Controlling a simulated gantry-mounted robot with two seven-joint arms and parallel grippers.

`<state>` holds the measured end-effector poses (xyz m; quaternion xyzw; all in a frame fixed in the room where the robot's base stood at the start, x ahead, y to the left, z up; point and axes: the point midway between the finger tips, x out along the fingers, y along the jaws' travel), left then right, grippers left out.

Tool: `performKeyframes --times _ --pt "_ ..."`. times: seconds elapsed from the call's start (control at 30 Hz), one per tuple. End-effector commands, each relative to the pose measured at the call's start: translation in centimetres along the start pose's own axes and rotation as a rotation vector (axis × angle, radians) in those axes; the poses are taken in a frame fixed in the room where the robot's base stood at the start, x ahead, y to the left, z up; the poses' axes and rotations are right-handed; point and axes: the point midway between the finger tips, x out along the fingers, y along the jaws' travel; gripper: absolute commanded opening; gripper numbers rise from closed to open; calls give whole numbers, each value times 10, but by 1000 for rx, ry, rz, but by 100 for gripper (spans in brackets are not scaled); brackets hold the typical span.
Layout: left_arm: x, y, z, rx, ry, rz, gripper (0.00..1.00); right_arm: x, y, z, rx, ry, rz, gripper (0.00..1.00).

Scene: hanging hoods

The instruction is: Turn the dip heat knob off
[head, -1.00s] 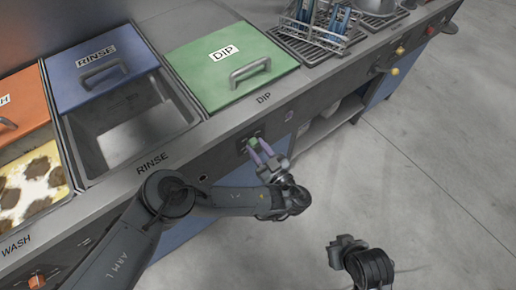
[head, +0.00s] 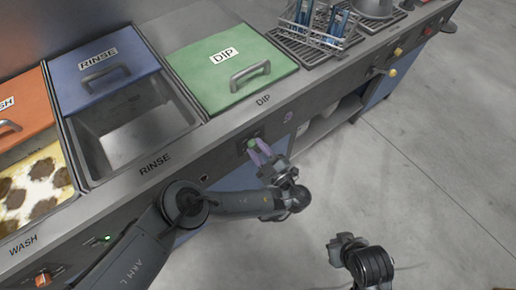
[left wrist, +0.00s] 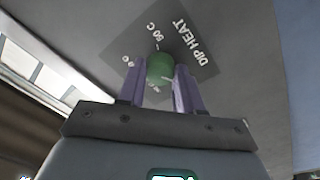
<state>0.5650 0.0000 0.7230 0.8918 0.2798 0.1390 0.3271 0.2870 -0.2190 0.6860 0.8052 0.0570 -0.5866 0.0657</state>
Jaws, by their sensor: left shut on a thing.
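The green dip heat knob (left wrist: 160,68) sits on a dark plate (left wrist: 192,42) lettered DIP HEAT in the left wrist view, with the lettering rotated. A "50 C" or "60 C" mark is above the knob, and a small pale line shows at its lower edge. The knob's exact setting is unclear. In the head view the knob (head: 251,143) is on the front panel below the DIP label. My left gripper (head: 256,147) is shut on it, its purple fingers (left wrist: 160,85) on either side. My right gripper (head: 340,247) is over the floor; its fingers are unclear.
Above the panel are the green DIP lid (head: 228,90), the blue RINSE lid (head: 118,72) and an open rinse basin (head: 130,135). A rack (head: 318,35) stands at the back. An orange knob (head: 43,278) is at lower left. The floor at right is clear.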

Motion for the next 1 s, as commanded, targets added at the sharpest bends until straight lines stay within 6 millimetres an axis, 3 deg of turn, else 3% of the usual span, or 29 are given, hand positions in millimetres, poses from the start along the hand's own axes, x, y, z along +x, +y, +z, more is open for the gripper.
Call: performKeyframes --times 0.43,0.47,0.6,1.0 --pt "-1 0 0 -13 -1 0 4 0 -1 0 3 1 -3 0" --pt "-1 0 0 -13 -1 0 36 0 -1 0 4 1 -3 0" --pt "-1 0 0 -12 -1 0 58 0 -2 -1 7 1 -6 0" --pt "-4 1 -1 -10 -1 -1 60 -4 -2 -2 9 2 -7 0"
